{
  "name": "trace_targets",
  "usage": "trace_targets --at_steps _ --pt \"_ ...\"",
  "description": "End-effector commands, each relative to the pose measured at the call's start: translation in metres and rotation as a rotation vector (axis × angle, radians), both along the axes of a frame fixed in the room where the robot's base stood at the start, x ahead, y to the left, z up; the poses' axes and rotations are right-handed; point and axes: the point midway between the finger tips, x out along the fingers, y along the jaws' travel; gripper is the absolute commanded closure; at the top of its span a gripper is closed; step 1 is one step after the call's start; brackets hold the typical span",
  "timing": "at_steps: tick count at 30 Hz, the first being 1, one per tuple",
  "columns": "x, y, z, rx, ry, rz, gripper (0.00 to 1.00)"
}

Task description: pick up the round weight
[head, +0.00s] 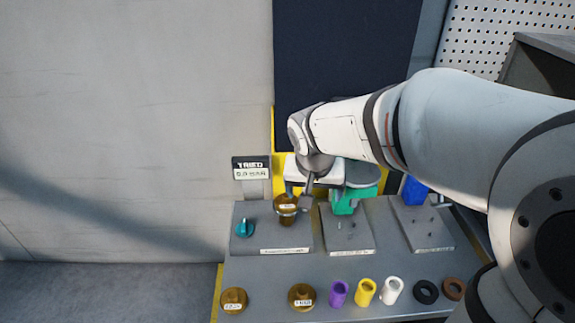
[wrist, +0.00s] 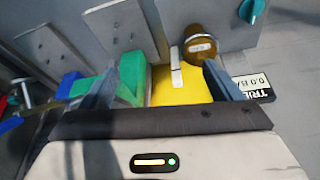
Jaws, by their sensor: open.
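A brass round weight (head: 287,217) with a white label stands on the left grey plate in the head view. It also shows in the wrist view (wrist: 201,48), near the tip of the right-hand finger. Two more labelled brass round weights, one at the left (head: 234,301) and one further right (head: 301,298), rest on the bench's front part. My gripper (head: 298,195) is open, just above and beside the weight on the plate. In the wrist view my gripper (wrist: 160,82) has its fingers spread wide with no weight between them. Whether a finger touches the weight I cannot tell.
A teal knob (head: 244,228) is left of the plate's weight, below a display sign (head: 251,168). A green block (head: 345,203) and blue block (head: 414,190) stand to the right. Purple (head: 338,293), yellow (head: 365,291) and white (head: 391,290) cylinders and dark rings (head: 426,291) line the front.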

Motion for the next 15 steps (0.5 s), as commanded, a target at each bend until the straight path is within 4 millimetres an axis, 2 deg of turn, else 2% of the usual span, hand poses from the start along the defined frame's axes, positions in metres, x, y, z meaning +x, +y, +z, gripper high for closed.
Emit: trace_targets --at_steps 1,3,6,10,15 --pt "0.019 0.014 -0.008 -0.001 -0.004 -0.01 0.14" --pt "0.039 0.03 -0.016 0.002 -0.02 -0.03 0.14" --pt "0.059 0.048 -0.026 0.008 -0.036 -0.053 0.14" --pt "0.074 0.062 -0.034 0.014 -0.049 -0.069 0.14" --pt "0.082 0.064 -0.049 0.014 -0.052 -0.076 0.14"
